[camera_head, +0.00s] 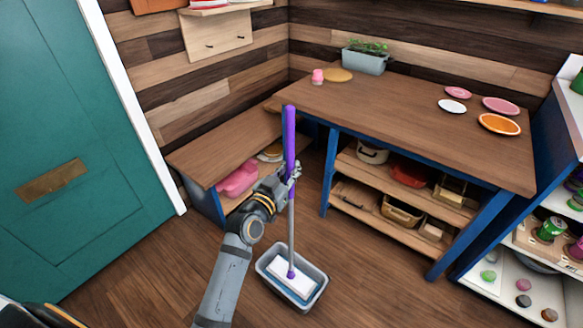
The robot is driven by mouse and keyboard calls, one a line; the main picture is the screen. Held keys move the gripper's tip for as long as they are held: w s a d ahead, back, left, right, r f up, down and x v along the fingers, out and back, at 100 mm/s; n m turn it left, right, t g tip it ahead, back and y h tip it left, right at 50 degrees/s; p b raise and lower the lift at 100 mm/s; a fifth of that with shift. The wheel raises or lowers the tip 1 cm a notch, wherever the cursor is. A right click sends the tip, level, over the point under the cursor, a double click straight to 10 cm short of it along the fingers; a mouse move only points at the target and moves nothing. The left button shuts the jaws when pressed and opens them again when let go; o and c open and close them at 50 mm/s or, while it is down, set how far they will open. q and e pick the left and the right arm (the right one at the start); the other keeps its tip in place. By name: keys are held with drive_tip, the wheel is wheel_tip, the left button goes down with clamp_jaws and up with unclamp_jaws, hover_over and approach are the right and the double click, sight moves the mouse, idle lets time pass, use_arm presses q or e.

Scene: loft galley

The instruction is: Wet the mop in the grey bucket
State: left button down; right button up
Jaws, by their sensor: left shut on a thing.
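The mop (291,215) has a purple upper handle, a grey shaft and a flat white head with a purple joint. My left gripper (290,176) is shut on the mop's handle near the lower end of the purple part. The mop stands nearly upright. Its head (293,276) shows inside the rim of the grey bucket (264,268), which stands on the floor. Bluish water shows around the head; how deep the head sits in it I cannot tell. My right gripper is not in view; only a dark part of me shows at the lower left corner.
A wooden table with blue legs (400,103) stands behind the bucket, with stocked shelves below. A low bench (222,147) with a pink container (237,180) is at its left. A teal door (85,110) is at far left. A white shelf (505,288) stands right. Floor around the bucket is clear.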

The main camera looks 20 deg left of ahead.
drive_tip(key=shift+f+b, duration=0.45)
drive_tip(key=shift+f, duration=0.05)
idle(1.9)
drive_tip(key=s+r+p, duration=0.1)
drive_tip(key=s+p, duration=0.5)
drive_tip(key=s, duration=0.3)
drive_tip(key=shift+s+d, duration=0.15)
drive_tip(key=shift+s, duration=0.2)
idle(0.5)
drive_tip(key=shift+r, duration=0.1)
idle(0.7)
